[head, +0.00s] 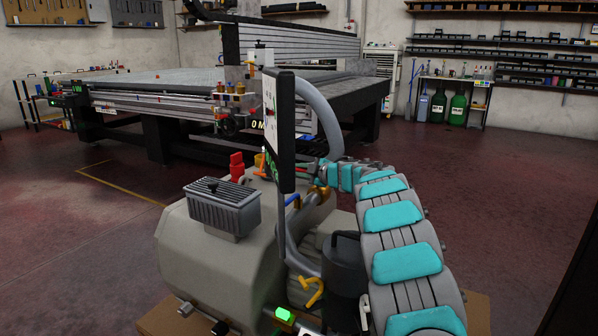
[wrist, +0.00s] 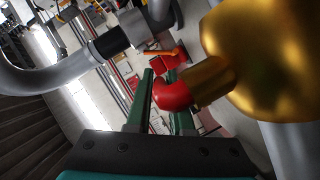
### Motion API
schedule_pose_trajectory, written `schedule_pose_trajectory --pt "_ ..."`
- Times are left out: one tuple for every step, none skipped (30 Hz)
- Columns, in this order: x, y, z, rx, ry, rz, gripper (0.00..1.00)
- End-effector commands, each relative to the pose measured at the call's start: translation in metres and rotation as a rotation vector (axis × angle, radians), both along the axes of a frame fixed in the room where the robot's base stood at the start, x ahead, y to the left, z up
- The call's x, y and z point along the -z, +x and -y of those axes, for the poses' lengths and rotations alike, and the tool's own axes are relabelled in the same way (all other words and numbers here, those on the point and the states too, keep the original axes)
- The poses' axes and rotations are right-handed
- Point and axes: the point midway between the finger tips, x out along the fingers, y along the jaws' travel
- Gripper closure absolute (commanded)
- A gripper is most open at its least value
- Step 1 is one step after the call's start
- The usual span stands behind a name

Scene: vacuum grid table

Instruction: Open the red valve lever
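In the wrist view the brass valve body (wrist: 268,62) fills the right side, very close. A brass stem runs left from it to the rounded red valve lever (wrist: 173,95). My gripper (wrist: 161,98) has its two green fingers apart. The red lever lies at the fingers, against or close to the left one and covering part of the right one. I cannot tell whether it touches either. In the head view the brass valve (head: 321,191) shows beside the grey tank, with my gripper (head: 308,168) beside it, partly hidden by the upright panel.
The grey tank (head: 210,255) carries a finned box (head: 222,207) and a red fitting (head: 237,167). A tall control panel (head: 283,130) and a curved grey hose (head: 322,118) stand close to my gripper. Open floor (head: 520,230) lies to the right.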

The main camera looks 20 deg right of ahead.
Motion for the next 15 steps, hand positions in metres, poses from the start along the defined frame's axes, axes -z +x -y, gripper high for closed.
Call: schedule_pose_trajectory --pt "0.0002 -0.0001 -0.0001 0.0 0.0 0.0 0.88" --pt "0.0002 -0.0001 0.0 0.0 0.0 0.0 0.91" --pt "0.0002 -0.0001 0.0 0.0 0.0 0.0 0.95" --pt "0.0002 -0.0001 -0.0001 -0.001 0.0 -0.001 0.99" --pt "0.0002 -0.0001 -0.0001 -0.001 0.0 -0.001 1.0" --pt "0.0002 -0.0001 -0.0001 -0.001 0.0 -0.001 1.0" --pt "0.0002 -0.0001 -0.0001 -0.001 0.0 -0.001 1.0" --pt "0.0002 -0.0001 -0.0001 -0.001 0.0 -0.001 1.0" --pt "0.0002 -0.0001 -0.0001 -0.001 0.0 -0.001 1.0" --pt "0.0004 -0.0001 -0.0001 -0.001 0.0 -0.001 1.0" --pt "0.0004 -0.0001 -0.0001 -0.001 0.0 -0.001 1.0" --pt "0.0004 -0.0001 -0.0001 -0.001 0.0 -0.001 1.0" --pt "0.0004 -0.0001 -0.0001 -0.001 0.0 -0.001 1.0" --pt "0.0005 -0.0001 -0.0001 -0.001 0.0 -0.001 1.0" --pt "0.0005 -0.0001 -0.0001 -0.001 0.0 -0.001 1.0"
